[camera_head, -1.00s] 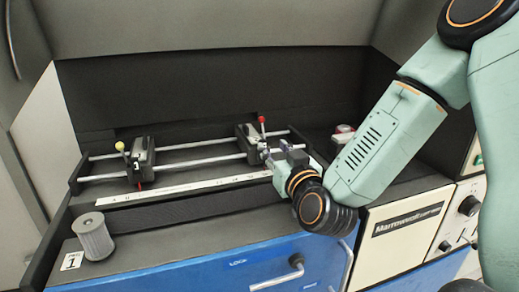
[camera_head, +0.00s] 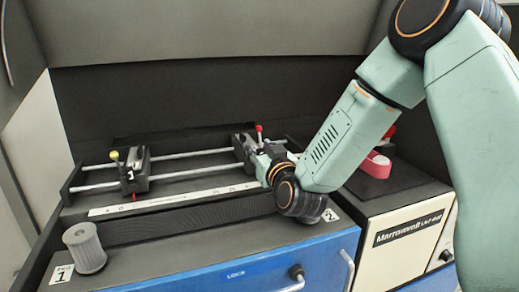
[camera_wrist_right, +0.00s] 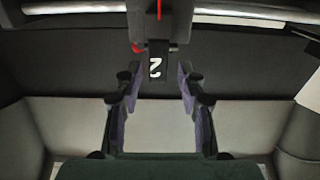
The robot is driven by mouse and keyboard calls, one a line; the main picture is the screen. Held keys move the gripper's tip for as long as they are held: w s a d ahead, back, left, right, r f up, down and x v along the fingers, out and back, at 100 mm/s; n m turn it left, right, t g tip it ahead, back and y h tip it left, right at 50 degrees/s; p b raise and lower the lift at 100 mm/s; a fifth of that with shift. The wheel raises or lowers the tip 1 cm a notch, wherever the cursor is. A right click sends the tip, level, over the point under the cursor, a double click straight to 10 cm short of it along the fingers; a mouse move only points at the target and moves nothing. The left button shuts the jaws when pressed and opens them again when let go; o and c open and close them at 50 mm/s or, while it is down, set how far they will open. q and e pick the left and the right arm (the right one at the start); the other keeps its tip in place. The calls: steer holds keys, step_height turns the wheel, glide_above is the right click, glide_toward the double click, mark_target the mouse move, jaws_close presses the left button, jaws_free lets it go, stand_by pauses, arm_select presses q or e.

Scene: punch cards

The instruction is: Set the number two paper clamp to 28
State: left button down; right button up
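The number two paper clamp (camera_head: 241,145) is a dark block with a red-knobbed lever (camera_head: 258,128), on two metal rails toward their right end. In the right wrist view its plate marked 2 (camera_wrist_right: 156,68) is upside down, between my right gripper's fingers. My right gripper (camera_head: 258,157) is at the front of this clamp. In the right wrist view the gripper (camera_wrist_right: 156,82) is open, with a gap on each side of the plate. A white scale strip (camera_head: 165,200) runs in front of the rails; its numbers are too small to read. The clamp's pointer against the scale is hidden. My left gripper is out of view.
The number one clamp (camera_head: 133,172), with a yellow knob, sits left on the rails. A grey cylinder (camera_head: 84,247) stands front left by a card marked 1 (camera_head: 62,274). A pink object (camera_head: 376,165) lies right. A blue front panel (camera_head: 240,265) has handles.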

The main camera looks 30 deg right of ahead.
steer(key=shift+d, duration=0.2)
steer(key=shift+w+f, duration=0.2)
steer(key=shift+w, duration=0.05)
steer(key=shift+c, duration=1.4)
steer(key=shift+s+a+r, duration=0.1)
steer(key=c, duration=0.3)
jaws_close()
